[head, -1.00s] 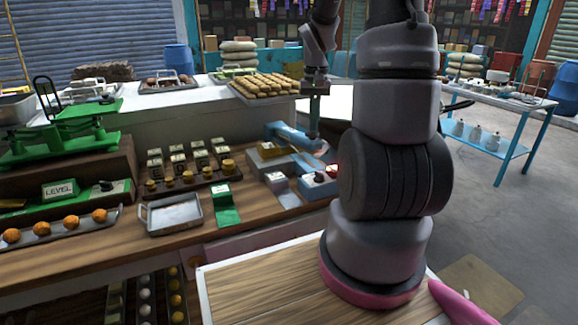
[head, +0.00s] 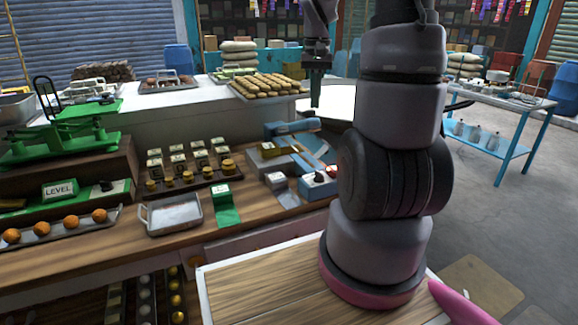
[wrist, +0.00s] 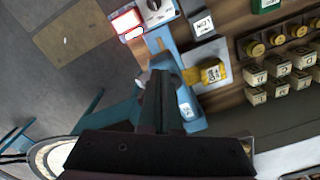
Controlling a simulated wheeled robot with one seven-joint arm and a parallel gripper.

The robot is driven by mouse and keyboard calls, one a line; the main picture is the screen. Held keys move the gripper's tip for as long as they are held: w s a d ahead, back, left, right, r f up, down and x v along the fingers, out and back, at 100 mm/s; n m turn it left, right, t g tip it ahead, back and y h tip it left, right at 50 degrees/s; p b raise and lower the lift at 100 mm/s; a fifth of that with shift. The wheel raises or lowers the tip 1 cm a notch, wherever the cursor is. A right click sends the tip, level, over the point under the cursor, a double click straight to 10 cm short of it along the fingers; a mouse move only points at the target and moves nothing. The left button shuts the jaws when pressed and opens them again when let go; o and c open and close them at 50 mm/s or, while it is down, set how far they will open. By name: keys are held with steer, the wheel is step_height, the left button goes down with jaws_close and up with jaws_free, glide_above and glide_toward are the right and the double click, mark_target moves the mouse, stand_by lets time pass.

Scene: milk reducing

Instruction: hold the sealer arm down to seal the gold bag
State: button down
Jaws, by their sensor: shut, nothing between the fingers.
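The sealer is a blue machine; its blue arm (head: 290,127) is raised above the base in the head view. The arm also shows as a blue bar under the fingers in the wrist view (wrist: 187,105). The gold bag (head: 268,148) lies at the sealer beside its arm; it is a yellow-gold piece with a white label in the wrist view (wrist: 213,73). My gripper (head: 315,105) is shut and empty, pointing down above the arm, with a small gap in the head view. Its fingers (wrist: 158,80) hide part of the sealer in the wrist view.
A knob box (head: 318,185) stands at the sealer's front; a red-edged panel (wrist: 126,22) shows near it in the wrist view. Left are a green stand (head: 226,205), a metal tray (head: 174,214) and several labelled blocks with gold weights. A tray of buns (head: 268,87) stands behind.

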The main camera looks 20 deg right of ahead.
steer(key=shift+r, duration=1.8)
steer(key=s+a+r+n+t+y, duration=0.1)
steer(key=s+a+r+t+y, duration=0.1)
steer(key=s+a+r+t, duration=0.5)
steer(key=s+a+r, duration=0.3)
steer(key=s+a, duration=0.3)
steer(key=s, duration=0.2)
steer(key=shift+s+a+r, duration=0.3)
steer(key=shift+s, duration=0.1)
steer(key=shift+d, duration=0.1)
